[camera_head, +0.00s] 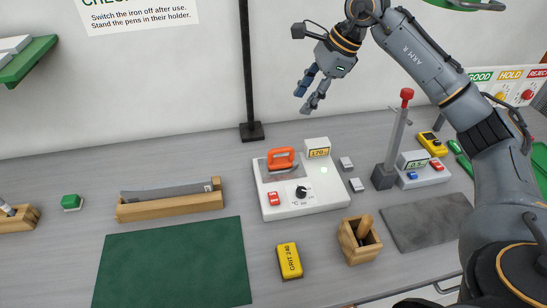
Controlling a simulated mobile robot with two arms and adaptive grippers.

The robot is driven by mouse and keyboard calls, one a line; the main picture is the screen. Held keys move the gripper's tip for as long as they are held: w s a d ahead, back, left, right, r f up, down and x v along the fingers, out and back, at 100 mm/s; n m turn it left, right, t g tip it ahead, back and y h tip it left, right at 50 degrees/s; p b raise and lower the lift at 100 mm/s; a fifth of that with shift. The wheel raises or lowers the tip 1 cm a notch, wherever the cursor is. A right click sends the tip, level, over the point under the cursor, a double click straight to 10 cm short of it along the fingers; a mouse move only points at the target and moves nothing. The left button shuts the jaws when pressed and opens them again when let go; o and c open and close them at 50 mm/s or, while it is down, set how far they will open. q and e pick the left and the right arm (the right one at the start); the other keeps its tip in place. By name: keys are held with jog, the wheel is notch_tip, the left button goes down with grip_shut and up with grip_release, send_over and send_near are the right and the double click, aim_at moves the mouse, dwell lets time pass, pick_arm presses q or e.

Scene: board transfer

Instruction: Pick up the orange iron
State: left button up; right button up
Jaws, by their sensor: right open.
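The orange iron (281,158) sits on the white heater unit (318,196) near the middle of the bench. The unit has a red switch, a black dial and a small display at its back corner. My right gripper (307,102) is open and empty, above and a little to the right of the iron, clear of it and in front of the wall. My left gripper is not in view.
A black post (251,131) stands behind the iron. A red-topped lever stand (391,168) is to the right. In front are a yellow grit block (288,261), a wooden holder (359,240) and a green mat (175,267). A wooden rack (168,208) is left.

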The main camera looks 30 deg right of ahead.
notch_tip(320, 180, down, 5)
jog(key=b, duration=0.4)
pick_arm(q)
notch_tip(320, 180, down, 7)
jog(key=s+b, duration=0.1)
jog(key=b, duration=0.1)
pick_arm(e)
jog(key=p, duration=0.2)
send_near(282, 148)
jog(key=x, duration=0.5)
jog(key=shift+a, duration=0.3)
jog(key=p+x, duration=0.1)
jog(key=x, duration=0.2)
jog(key=p+x, duration=0.1)
jog(key=shift+w+d+f+p, duration=0.1)
jog(key=shift+d+f+p, duration=0.1)
jog(key=shift+f+p, duration=0.15)
jog(key=shift+w+a+f, duration=0.1)
jog(key=shift+w+f, duration=0.05)
jog(key=shift+f, duration=0.4)
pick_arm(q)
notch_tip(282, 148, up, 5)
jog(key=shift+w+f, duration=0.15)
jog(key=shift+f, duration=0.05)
pick_arm(e)
jog(key=shift+r, duration=0.1)
grip_shut()
